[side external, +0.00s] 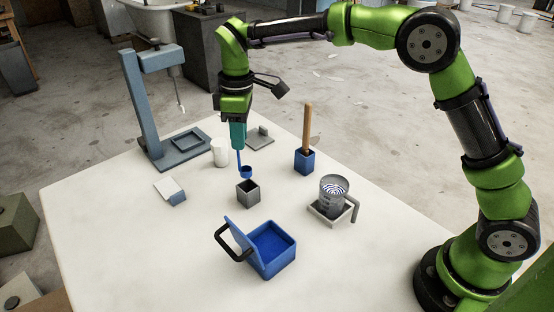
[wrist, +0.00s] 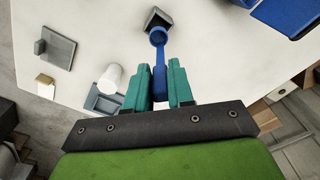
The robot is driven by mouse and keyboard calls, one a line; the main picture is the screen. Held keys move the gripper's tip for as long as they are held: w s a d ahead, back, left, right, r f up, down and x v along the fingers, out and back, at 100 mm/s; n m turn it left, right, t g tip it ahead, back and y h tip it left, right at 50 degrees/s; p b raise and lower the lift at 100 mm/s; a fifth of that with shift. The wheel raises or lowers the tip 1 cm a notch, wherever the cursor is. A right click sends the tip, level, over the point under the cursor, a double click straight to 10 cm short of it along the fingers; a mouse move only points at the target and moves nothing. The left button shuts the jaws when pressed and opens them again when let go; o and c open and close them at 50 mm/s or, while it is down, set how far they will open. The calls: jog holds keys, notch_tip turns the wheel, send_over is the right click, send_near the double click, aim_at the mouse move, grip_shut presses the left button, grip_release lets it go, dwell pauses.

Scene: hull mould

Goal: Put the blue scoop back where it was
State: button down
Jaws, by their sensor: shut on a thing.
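The blue scoop (side external: 245,172) hangs below my gripper (side external: 239,146), bowl end down. My gripper is shut on its handle. In the wrist view the scoop (wrist: 158,38) extends out from between the teal fingers of my gripper (wrist: 160,84). A small grey open-topped box (side external: 248,194) stands on the table just below the scoop's bowl. In the wrist view the grey box (wrist: 155,16) is partly hidden behind the bowl. I cannot tell whether the bowl touches the box's rim; it appears above it.
A blue holder (side external: 304,163) with a wooden-handled tool stands right of the scoop. A white cylinder (side external: 220,153) stands to the left. A blue bin with an open lid (side external: 272,250) is in front. A mug-like container (side external: 333,192) sits at right, a grey-blue stand (side external: 142,110) at back left.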

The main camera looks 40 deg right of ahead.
notch_tip(320, 180, down, 8)
jog(key=shift+f, duration=0.1)
dwell(0.4)
jog(key=c, duration=1)
grip_release()
jog(key=shift+f, duration=0.1)
